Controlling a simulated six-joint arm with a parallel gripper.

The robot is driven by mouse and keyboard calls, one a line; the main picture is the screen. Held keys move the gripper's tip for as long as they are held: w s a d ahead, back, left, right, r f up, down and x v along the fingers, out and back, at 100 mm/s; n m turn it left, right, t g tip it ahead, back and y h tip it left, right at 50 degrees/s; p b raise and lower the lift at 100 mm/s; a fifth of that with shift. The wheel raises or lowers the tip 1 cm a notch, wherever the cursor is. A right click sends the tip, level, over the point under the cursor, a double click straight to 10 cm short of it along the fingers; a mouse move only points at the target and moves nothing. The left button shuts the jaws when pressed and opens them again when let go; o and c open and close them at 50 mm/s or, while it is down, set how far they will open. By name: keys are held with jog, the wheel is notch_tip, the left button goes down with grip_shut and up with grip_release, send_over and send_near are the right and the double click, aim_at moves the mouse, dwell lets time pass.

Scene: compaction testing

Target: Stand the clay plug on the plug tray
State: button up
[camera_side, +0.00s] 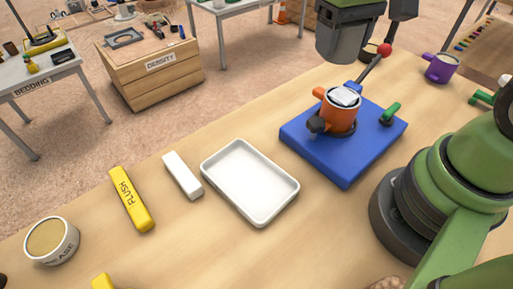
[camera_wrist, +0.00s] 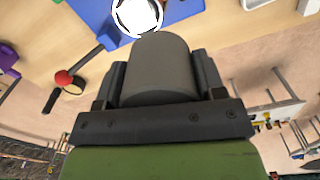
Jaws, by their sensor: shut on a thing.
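My gripper (camera_side: 343,52) is above and behind the orange mould in the side view, clear of the table. In the wrist view its jaws (camera_wrist: 160,85) are shut on a smooth grey cylinder, which looks like the clay plug (camera_wrist: 160,62). In the side view I cannot clearly tell the plug from the dark gripper. The plug tray (camera_side: 249,182) looks to be the shallow white rectangular tray, empty, left of the blue base. The orange mould (camera_side: 338,117) stands on the blue base (camera_side: 345,168) with something white in its top.
A lever with a red knob (camera_side: 384,50) rises behind the mould, close to my gripper. A green handle (camera_side: 390,113) sits on the base. A purple mug (camera_side: 441,68) is at the right. A white bar (camera_side: 182,175) and yellow FLUSH bar (camera_side: 132,199) lie left of the tray.

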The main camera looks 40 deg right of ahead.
jog(key=w+a+f, duration=0.2)
jog(key=a+f, duration=0.3)
jog(key=a, duration=0.6)
send_over(249, 181)
notch_tip(249, 181, down, 4)
jog(key=r, duration=0.1)
jog(key=shift+n, duration=0.3)
notch_tip(249, 181, down, 10)
jog(key=shift+r, duration=0.1)
jog(key=shift+f, duration=0.5)
jog(key=o, duration=0.9)
jog(key=shift+f, duration=0.15)
